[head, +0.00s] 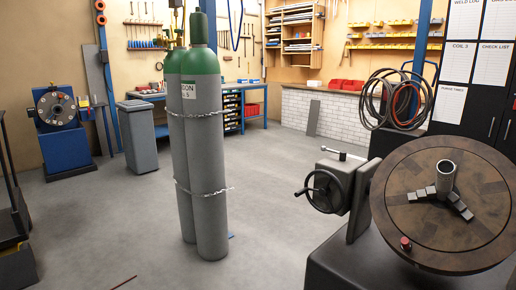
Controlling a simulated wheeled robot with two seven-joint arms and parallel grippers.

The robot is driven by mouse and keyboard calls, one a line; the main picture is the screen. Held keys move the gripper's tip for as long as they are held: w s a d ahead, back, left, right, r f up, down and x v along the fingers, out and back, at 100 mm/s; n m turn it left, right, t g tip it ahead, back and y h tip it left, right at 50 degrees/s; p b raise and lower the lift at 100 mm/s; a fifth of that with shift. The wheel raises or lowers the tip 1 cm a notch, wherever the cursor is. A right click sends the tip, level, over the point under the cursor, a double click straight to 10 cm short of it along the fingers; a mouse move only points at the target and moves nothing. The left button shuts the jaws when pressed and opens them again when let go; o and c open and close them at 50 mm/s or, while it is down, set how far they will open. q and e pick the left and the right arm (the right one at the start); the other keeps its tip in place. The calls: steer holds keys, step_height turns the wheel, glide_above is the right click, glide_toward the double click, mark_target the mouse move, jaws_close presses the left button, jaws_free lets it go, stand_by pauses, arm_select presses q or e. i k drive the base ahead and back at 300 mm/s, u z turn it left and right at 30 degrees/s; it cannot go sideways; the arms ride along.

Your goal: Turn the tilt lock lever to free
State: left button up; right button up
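A welding positioner stands at the right, with a round brown tilted table (405,205) on a dark base. A grey gearbox housing (349,178) sits at the left of the table. A small silver lever (341,153) with a light end lies roughly level on top of the housing; it looks like the tilt lock lever, but I see no label marking its setting. A black handwheel (322,191) is on the housing's left face. Neither of my grippers is in view.
Two chained green-topped gas cylinders (207,150) stand at centre left. A grey bin (138,137) and a blue machine (60,125) are farther left. A short pipe (446,176) stands in the table's jaws. The floor between cylinders and positioner is clear.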

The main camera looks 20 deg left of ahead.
mark_target(343, 154)
steer(key=u, duration=1)
steer(key=i, duration=0.5)
steer(key=u, duration=0.5)
steer(key=i, duration=1.25)
steer(key=z, duration=0.35)
